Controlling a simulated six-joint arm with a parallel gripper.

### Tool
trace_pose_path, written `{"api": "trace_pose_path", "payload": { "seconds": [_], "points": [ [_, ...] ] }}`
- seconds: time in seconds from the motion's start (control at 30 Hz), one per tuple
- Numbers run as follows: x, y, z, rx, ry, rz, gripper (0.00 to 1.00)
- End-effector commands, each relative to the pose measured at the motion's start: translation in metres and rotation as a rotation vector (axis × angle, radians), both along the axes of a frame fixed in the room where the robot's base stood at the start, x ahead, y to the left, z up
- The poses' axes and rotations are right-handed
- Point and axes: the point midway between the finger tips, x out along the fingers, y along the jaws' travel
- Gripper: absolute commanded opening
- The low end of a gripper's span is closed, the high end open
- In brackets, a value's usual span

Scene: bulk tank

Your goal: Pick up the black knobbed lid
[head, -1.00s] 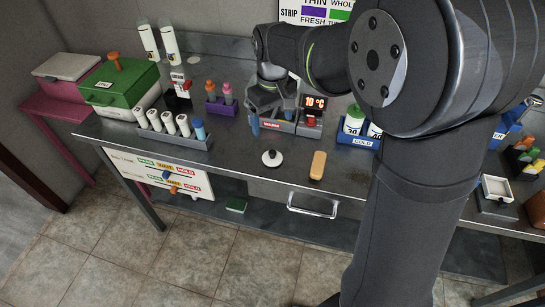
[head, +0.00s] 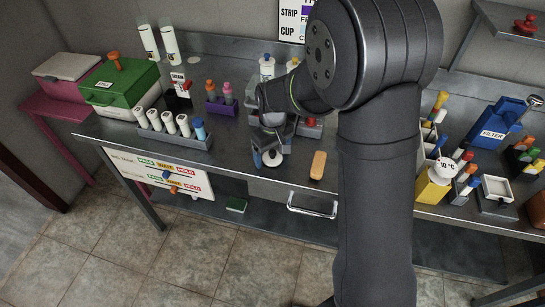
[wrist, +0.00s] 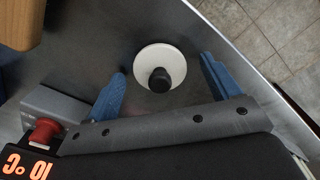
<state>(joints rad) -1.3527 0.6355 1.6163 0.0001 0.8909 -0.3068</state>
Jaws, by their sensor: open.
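The lid is a white disc with a black knob at its centre. In the wrist view the lid (wrist: 144,60) lies flat on the metal bench, its knob (wrist: 160,79) facing me. My gripper (wrist: 163,70) is open, with one blue finger on each side of the lid and a visible gap to both. In the head view the lid (head: 271,161) is partly hidden by my gripper (head: 271,155), which is over it near the bench's front edge. I cannot tell how high the fingertips are above the bench.
A tan block (head: 318,165) lies right of the lid. A grey rack of white tubes (head: 168,122) stands to the left. A device with a red knob (wrist: 44,130) is close to my gripper in the wrist view. The bench edge (wrist: 235,53) is near the right finger.

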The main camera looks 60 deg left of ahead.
Motion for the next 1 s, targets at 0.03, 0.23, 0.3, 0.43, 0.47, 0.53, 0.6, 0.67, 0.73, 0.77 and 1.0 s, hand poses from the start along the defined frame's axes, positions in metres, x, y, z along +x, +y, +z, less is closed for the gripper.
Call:
{"api": "trace_pose_path", "payload": {
  "seconds": [0.03, 0.23, 0.3, 0.43, 0.47, 0.53, 0.6, 0.67, 0.73, 0.77, 1.0],
  "points": [
    [0.0, 0.0, -0.001, 0.0, 0.0, 0.0, 0.82],
    [0.0, 0.0, -0.001, 0.001, 0.0, 0.0, 0.76],
    [0.0, 0.0, -0.001, 0.001, 0.0, 0.0, 0.62],
    [0.0, 0.0, 0.0, 0.001, 0.0, 0.0, 0.37],
    [0.0, 0.0, 0.0, 0.001, 0.0, 0.0, 0.34],
    [0.0, 0.0, 0.0, 0.001, 0.0, 0.0, 0.34],
    [0.0, 0.0, 0.0, 0.001, 0.0, 0.0, 0.34],
    [0.0, 0.0, 0.0, 0.001, 0.0, 0.0, 0.34],
    [0.0, 0.0, 0.0, 0.001, 0.0, 0.0, 0.34],
    [0.0, 0.0, 0.0, 0.001, 0.0, 0.0, 0.34],
    [0.0, 0.001, 0.013, 0.004, -0.001, 0.0, 0.34]
  ]
}}
